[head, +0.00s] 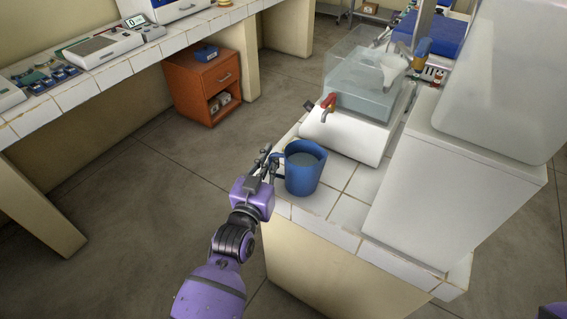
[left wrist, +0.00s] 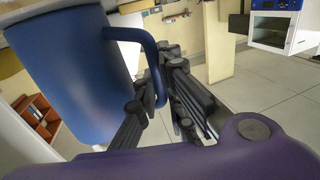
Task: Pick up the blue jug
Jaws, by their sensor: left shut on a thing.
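The blue jug (head: 304,172) stands upright near the left edge of the white tiled counter in the head view. It has a greyish-blue surface inside and its handle points left. In the left wrist view the jug (left wrist: 72,68) fills the upper left, with its handle (left wrist: 155,62) reaching between the fingers. My left gripper (head: 268,163) is at the jug's left side, shut on the handle; its dark fingers also show in the left wrist view (left wrist: 160,95). I cannot tell whether the jug is lifted off the tiles. My right gripper is not in view.
A white unit with a clear tank (head: 366,85) and a red-handled tap stands behind the jug. A large white box (head: 450,190) is to its right. The tiled counter (head: 345,213) is bare just right of the jug. An orange cabinet (head: 205,85) stands across the open floor.

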